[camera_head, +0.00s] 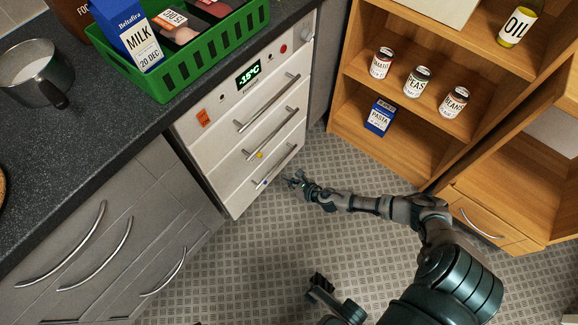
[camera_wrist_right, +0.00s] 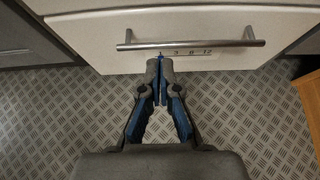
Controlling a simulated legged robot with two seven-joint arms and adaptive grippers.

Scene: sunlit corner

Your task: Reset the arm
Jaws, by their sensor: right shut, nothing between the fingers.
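My right gripper (camera_head: 290,181) is low in front of the white appliance (camera_head: 205,148), close to its bottom drawer. In the right wrist view the fingers (camera_wrist_right: 160,64) are together with nothing between them. Their tips are just below the bar handle (camera_wrist_right: 190,44) of the white drawer front (camera_wrist_right: 95,27). I cannot tell whether they touch it. The drawers look closed.
The dark counter (camera_head: 75,150) carries a green crate (camera_head: 165,85), a milk carton (camera_head: 128,35) and a pot (camera_head: 35,78). Patterned floor (camera_head: 265,240) is clear around my gripper.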

